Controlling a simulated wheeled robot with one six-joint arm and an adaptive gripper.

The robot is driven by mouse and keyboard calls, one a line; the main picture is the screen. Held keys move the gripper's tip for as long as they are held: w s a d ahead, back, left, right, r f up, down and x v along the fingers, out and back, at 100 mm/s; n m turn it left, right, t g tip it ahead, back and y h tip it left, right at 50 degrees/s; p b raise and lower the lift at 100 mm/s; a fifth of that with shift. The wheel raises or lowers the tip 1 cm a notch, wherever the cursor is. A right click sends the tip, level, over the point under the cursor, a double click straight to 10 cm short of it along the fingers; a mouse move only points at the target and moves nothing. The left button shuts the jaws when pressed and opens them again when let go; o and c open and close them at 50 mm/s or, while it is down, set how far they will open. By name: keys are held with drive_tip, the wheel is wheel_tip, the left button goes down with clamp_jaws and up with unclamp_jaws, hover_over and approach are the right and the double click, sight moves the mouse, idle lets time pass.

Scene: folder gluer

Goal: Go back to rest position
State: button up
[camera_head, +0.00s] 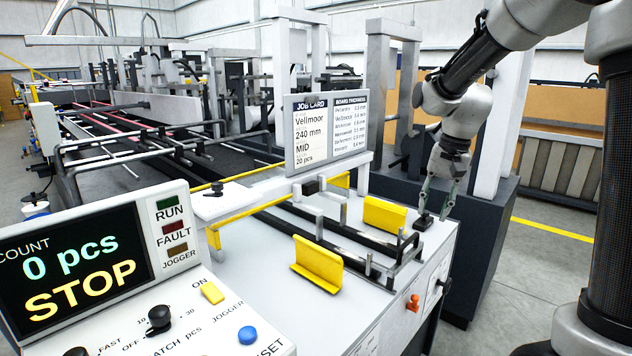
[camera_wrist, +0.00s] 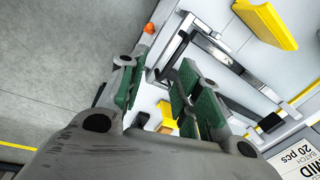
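My gripper (camera_head: 435,205) hangs fingers down over the right end of the machine's white table (camera_head: 245,290), close to a small black piece (camera_head: 424,222) by the guide rails. I cannot tell whether it touches that piece. In the wrist view my gripper (camera_wrist: 162,92) shows its green-padded fingers apart, with nothing held between them. My arm reaches in from the upper right of the head view.
Yellow plates (camera_head: 317,262) (camera_head: 385,214) stand around the black rails. An orange knob (camera_head: 412,302) sits on the table's side. The job card (camera_head: 325,133) stands behind. The control panel (camera_head: 75,262) reads 0 pcs, STOP. Open floor (camera_head: 545,265) lies right.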

drive_tip(key=s+d+r+n+t, duration=0.1)
drive_tip(key=s+d+r+n, duration=0.1)
drive_tip(key=s, duration=1)
drive_tip(key=s+d+r+n+t+h, duration=0.1)
drive_tip(key=s+d+r+n+t, duration=0.1)
drive_tip(key=s, duration=1)
drive_tip(key=shift+s+d+r+n, duration=0.25)
drive_tip(key=shift+d+r+n, duration=0.5)
drive_tip(key=shift+n, duration=0.25)
